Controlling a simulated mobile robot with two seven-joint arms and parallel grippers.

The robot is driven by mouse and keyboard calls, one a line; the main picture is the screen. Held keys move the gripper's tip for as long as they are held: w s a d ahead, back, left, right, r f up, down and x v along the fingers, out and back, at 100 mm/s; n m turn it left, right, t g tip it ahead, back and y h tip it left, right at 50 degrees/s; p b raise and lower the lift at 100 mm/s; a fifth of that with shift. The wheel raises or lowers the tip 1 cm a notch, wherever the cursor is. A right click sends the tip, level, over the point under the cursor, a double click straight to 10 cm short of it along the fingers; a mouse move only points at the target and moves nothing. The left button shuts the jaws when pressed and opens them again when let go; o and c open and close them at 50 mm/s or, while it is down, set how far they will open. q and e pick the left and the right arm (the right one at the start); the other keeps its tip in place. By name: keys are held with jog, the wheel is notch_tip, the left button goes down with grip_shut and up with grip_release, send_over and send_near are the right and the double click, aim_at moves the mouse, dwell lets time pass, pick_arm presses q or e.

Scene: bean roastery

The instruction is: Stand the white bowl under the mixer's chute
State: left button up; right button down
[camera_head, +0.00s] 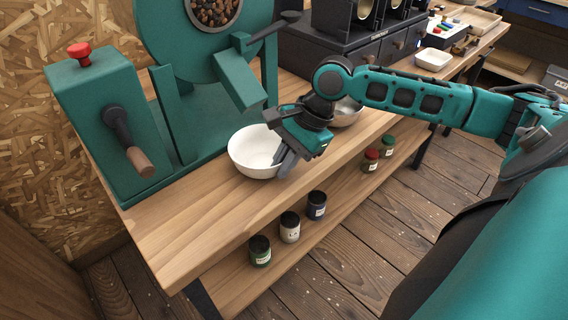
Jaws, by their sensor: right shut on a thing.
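The white bowl (250,148) is upright at the wooden bench top, in front of the green mixer (205,108). The mixer's chute (238,82) slopes down toward the bowl, and its lower end is above and slightly behind the bowl's far rim in the picture. My right gripper (284,160) comes in from the right and is shut on the bowl's right rim, with its fingers hiding part of that side. Whether the bowl's base touches the bench is hard to tell. My left gripper is out of view.
A metal bowl (346,112) stands behind my right gripper. A green box with a crank handle (130,145) and red knob (80,52) stands left. The bench front left of the bowl (190,215) is clear.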

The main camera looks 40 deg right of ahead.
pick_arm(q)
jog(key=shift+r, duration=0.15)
pick_arm(e)
jog(key=shift+r, duration=0.1)
jog(key=c, duration=1.6)
grip_release()
jog(key=o, duration=0.4)
pick_arm(q)
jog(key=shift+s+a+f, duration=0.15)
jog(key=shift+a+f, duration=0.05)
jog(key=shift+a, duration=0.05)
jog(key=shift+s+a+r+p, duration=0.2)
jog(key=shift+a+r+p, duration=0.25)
jog(key=shift+p, duration=0.85)
pick_arm(e)
jog(key=shift+v, duration=5.95)
